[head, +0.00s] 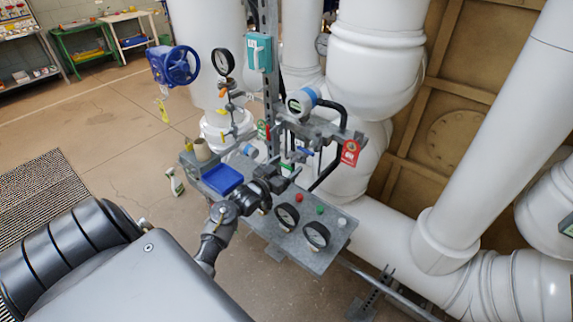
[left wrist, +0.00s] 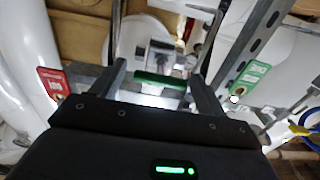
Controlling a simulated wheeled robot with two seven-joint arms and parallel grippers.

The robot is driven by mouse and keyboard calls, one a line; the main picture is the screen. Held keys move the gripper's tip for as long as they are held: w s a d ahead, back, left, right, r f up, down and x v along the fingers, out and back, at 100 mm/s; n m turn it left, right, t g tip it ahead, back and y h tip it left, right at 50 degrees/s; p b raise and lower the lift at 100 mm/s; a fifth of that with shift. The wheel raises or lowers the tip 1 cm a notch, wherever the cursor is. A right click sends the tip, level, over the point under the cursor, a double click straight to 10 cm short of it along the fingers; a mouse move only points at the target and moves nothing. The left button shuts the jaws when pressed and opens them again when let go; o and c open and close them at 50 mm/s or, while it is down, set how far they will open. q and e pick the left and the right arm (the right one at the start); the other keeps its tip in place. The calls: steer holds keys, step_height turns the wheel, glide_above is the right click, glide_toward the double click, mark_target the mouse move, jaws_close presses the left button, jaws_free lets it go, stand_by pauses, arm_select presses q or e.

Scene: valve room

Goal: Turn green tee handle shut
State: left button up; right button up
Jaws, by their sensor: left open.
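The green tee handle (left wrist: 158,80) shows in the left wrist view as a short green bar, lying crosswise in the gap between my left gripper's fingers. My left gripper (left wrist: 157,73) is open, with one finger off each end of the bar. I see no clear contact, and I cannot tell how deep the bar sits between the fingers. In the head view my left gripper (head: 284,180) is over the grey panel bench (head: 325,262), close to the pipework, and largely hides the handle. My right gripper is not in view.
A red tag (head: 350,152) and a green tag (head: 262,130) hang on the pipework near my gripper. Two black-rimmed gauges (head: 316,235) and a blue tray (head: 222,179) are on the bench. Large white pipes (head: 375,60) stand behind. The floor at left is mostly clear.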

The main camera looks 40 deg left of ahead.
arm_select(q)
steer(key=shift+w, duration=0.15)
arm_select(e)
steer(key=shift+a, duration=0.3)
arm_select(q)
steer(key=c, duration=1)
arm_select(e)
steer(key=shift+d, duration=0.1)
